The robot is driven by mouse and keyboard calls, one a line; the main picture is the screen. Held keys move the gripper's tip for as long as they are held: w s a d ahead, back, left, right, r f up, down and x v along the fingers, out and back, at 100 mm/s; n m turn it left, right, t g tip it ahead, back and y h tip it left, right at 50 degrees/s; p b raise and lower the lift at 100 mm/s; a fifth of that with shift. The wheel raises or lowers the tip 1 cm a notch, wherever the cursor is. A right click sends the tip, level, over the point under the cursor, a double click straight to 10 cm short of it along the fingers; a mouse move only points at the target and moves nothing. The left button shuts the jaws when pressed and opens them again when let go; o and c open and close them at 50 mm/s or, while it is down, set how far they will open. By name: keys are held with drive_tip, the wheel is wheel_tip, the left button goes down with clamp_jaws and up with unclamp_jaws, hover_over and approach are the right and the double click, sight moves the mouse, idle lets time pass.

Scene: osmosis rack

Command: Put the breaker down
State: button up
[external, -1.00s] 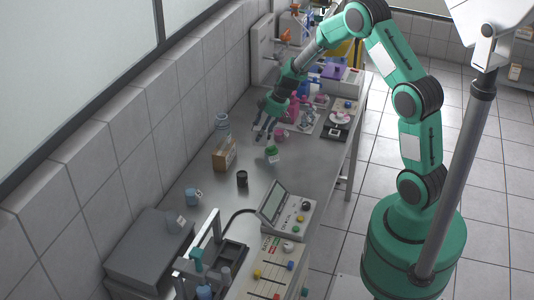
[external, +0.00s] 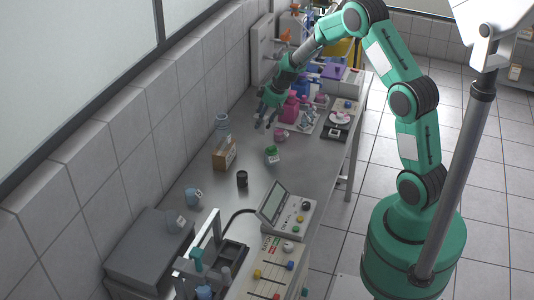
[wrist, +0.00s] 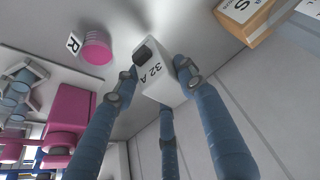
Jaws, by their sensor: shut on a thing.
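The breaker (wrist: 158,88) is a small white block marked "32 A" with a dark switch on top. My gripper (wrist: 155,72) has blue-grey fingers closed around it in the wrist view. In the external view, my gripper (external: 267,116) is over the far half of the bench, near the wall, and I cannot make out the breaker there. I cannot tell whether the breaker touches the bench top.
A pink pot (wrist: 98,47) with an "R" tag is near the breaker. A wooden box (external: 224,156) holding a glass vessel, a green item (external: 271,151) and a black cup (external: 242,179) stand closer on the bench (external: 310,165). The middle bench is mostly clear.

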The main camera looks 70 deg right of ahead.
drive_tip(key=w+d+r+m+h, duration=0.1)
drive_tip(key=d+r+m, duration=0.1)
drive_tip(key=d, duration=0.5)
drive_tip(key=w+d+r+m+g+h, duration=0.1)
drive_tip(key=w+d+r+m, duration=0.1)
drive_tip(key=d+m, duration=0.3)
drive_tip(key=shift+d+m, duration=0.3)
drive_tip(key=shift+d, duration=1)
drive_tip(key=shift+f+b, duration=0.7)
drive_tip(key=shift+f, duration=2.5)
drive_tip(key=shift+f+b, duration=0.3)
drive_tip(key=shift+f, duration=1.55)
drive_tip(key=shift+f, duration=0.15)
drive_tip(key=o, duration=1.2)
drive_tip(key=shift+o, duration=0.2)
